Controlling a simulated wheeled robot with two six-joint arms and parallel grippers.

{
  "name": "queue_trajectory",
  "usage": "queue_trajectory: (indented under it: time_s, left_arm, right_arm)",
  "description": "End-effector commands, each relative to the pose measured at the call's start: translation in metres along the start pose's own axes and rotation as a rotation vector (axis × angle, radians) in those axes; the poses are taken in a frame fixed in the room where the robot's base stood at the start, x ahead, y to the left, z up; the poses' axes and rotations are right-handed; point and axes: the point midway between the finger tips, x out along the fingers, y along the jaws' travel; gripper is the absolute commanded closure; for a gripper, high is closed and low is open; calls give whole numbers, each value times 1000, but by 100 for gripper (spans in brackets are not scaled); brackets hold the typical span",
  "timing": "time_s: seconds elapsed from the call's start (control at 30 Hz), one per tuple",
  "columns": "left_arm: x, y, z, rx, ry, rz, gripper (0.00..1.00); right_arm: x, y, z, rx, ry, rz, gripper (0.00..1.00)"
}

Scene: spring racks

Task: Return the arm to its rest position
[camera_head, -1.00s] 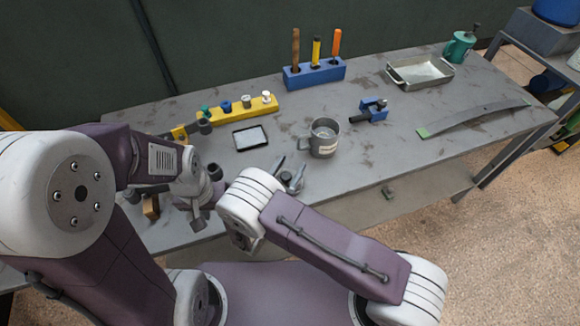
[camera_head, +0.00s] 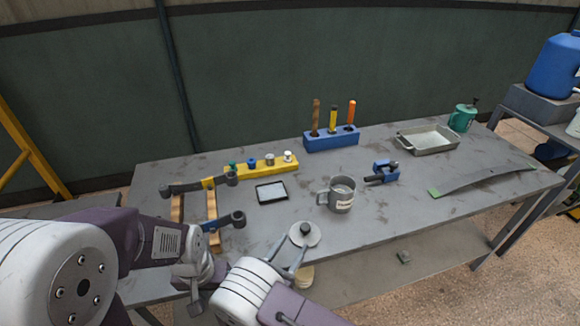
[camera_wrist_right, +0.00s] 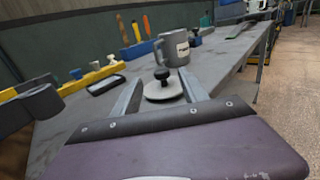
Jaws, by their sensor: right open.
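My right gripper (camera_head: 292,248) is at the table's front edge, low in the head view. Its two fingers (camera_wrist_right: 160,92) are apart in the right wrist view. A pale round disc with a black knob (camera_head: 304,234) lies just past the fingertips in the head view. In the wrist view the disc (camera_wrist_right: 163,90) appears between and beyond the fingers; contact cannot be told. My left arm enters from the left, its wrist (camera_head: 190,262) near the front edge; its jaws cannot be made out.
On the grey table (camera_head: 375,215) stand a mug (camera_head: 342,195), a black-framed tablet-like plate (camera_head: 271,192), a yellow rack (camera_head: 262,168), a blue tool block (camera_head: 331,139), a blue clamp (camera_head: 382,173) and a metal tray (camera_head: 428,140). Dark bars on wooden strips (camera_head: 212,205) stand at left.

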Motion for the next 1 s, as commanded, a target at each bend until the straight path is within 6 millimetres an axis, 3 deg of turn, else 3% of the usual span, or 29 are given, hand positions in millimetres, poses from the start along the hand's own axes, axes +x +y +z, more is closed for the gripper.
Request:
queue_trajectory:
  time_s: [0.07,0.17,0.27,0.3,0.37,0.4,0.43,0.53,0.6,0.7,0.83,1.0]
  left_arm:
    - [0,0,0,0,0,0,64]
    - [-1,0,0,0,0,0,64]
    - [-1,0,0,0,0,0,64]
    - [-1,0,0,0,0,0,64]
    - [0,0,0,0,0,0,64]
    - [0,0,0,0,0,0,64]
    - [0,0,0,0,0,0,64]
    - [0,0,0,0,0,0,64]
    - [0,0,0,0,0,0,64]
    - [0,0,0,0,0,0,64]
    - [0,0,0,0,0,0,64]
    - [0,0,0,0,0,0,64]
  right_arm:
    - [1,-2,0,2,4,-8,49]
    - [17,-29,5,36,64,-129,49]
    - [38,-102,10,156,216,-439,49]
    - [38,-140,10,243,298,-609,49]
    - [23,-194,7,432,425,-891,49]
    - [5,-220,5,582,499,-1071,49]
    - [-9,-232,3,708,546,-1196,49]
    - [-46,-242,4,1166,633,-1541,49]
    - [-54,-234,10,1476,633,-1699,49]
    - [-49,-225,22,1825,586,-1820,49]
    - [-41,-221,31,2044,533,-1868,49]
    - [-40,-220,32,2068,527,-1873,49]
